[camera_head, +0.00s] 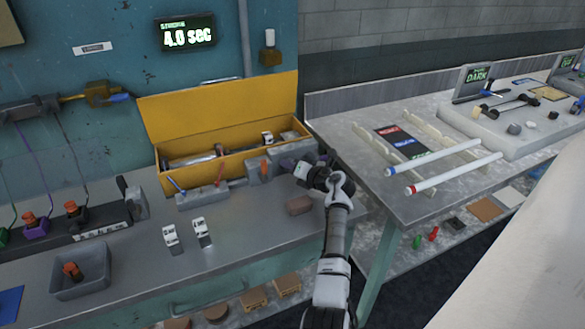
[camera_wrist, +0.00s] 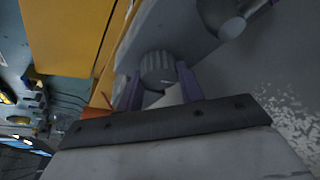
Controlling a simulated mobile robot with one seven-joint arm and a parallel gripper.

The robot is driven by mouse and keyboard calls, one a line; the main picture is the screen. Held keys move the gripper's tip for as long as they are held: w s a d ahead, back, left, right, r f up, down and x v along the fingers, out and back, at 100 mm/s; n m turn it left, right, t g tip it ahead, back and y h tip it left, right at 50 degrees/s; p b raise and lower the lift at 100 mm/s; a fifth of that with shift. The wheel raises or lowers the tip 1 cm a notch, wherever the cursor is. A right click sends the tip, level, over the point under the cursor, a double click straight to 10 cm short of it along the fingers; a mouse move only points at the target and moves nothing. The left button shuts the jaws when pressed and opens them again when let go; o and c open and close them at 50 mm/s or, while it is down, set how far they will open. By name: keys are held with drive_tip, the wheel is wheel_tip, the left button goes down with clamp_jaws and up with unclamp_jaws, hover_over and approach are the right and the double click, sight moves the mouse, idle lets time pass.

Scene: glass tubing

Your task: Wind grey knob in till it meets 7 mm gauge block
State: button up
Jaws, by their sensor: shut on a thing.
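The grey ribbed knob (camera_wrist: 158,68) shows in the wrist view, between the two purple fingers of my gripper (camera_wrist: 159,82). My gripper is shut on it. In the head view my gripper (camera_head: 291,163) is at the right end of the grey fixture (camera_head: 258,172) on the bench and hides the knob there. The 7 mm gauge block cannot be made out for sure, and the gap between it and the knob is not visible. Two small white-and-dark pieces (camera_head: 186,234) lie on the bench; their markings are too small to read.
An open yellow box (camera_head: 220,105) stands behind the fixture. A brown block (camera_head: 299,205) lies on the bench near my arm. An orange part (camera_wrist: 97,104) is left of my fingers in the wrist view. A grey tray (camera_head: 80,272) stands at left.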

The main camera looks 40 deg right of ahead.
idle(0.4)
drive_tip(key=o, duration=1)
drive_tip(key=b+v, duration=0.3)
drive_tip(key=v, duration=1)
drive_tip(key=shift+s+d+r+b, duration=0.1)
drive_tip(key=shift+s+b, duration=0.3)
